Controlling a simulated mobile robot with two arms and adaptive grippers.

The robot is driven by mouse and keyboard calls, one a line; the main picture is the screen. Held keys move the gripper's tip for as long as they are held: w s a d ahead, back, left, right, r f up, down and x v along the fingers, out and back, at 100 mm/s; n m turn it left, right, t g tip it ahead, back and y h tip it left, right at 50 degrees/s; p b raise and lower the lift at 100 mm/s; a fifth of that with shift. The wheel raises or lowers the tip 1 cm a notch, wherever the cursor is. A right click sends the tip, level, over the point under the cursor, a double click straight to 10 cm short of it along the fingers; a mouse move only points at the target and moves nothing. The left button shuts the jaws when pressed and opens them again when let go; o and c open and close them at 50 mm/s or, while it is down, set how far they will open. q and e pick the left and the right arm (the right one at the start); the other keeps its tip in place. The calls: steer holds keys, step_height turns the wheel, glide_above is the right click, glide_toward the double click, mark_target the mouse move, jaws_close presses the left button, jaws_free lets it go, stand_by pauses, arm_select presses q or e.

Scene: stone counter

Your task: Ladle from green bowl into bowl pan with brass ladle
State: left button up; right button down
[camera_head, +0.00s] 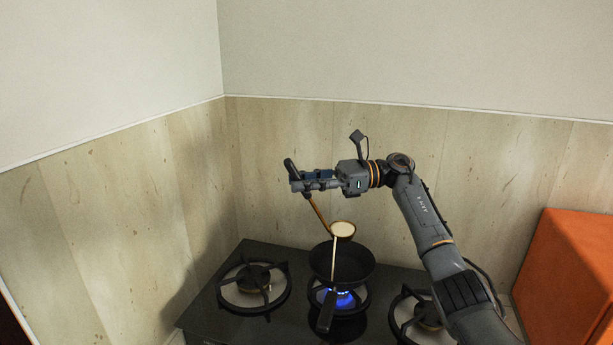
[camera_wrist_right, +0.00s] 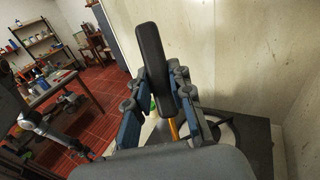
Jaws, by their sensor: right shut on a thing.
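My right gripper (camera_head: 298,182) is shut on the black handle grip (camera_head: 291,165) of the brass ladle (camera_head: 319,214), above and left of the pan. The grip (camera_wrist_right: 153,70) stands between the fingers in the wrist view. The ladle's cup (camera_head: 343,230) holds pale contents and hangs over the dark bowl pan (camera_head: 362,268). A thin pale strip runs down from near the cup to the pan's black handle; I cannot tell whether it is handle or liquid. A green patch (camera_wrist_right: 152,104) shows behind the fingers, too little to identify. A grey arm, probably my left, shows in the wrist view; its gripper is unclear.
The pan stands on the middle burner with a blue flame (camera_head: 344,298) beneath. Empty burners stand left (camera_head: 253,281) and right (camera_head: 424,315), the latter partly behind my right arm. Wood-panelled walls close the back and left. An orange block (camera_head: 570,280) stands at right.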

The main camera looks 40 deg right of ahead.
arm_select(q)
steer(key=w, duration=0.5)
arm_select(e)
steer(key=shift+s+a+f+n, duration=0.35)
steer(key=shift+a+n, duration=0.05)
steer(key=shift+a, duration=0.05)
steer(key=shift+s+a+f+n+h+b, duration=1.2)
steer(key=shift+a+f+n+h, duration=1.9)
steer(key=shift+f, duration=2.45)
arm_select(q)
step_height(320, 180, down, 15)
steer(key=s+b, duration=0.2)
steer(key=b, duration=1)
steer(key=shift+d+r+b, duration=0.15)
steer(key=shift+b, duration=0.15)
arm_select(e)
step_height(320, 180, down, 11)
steer(key=d+n+t+h, duration=0.1)
steer(key=n+h, duration=0.1)
steer(key=h, duration=0.5)
steer(key=shift+w+d+t+h, duration=0.15)
steer(key=shift+w+t+h, duration=0.15)
steer(key=shift+t, duration=0.1)
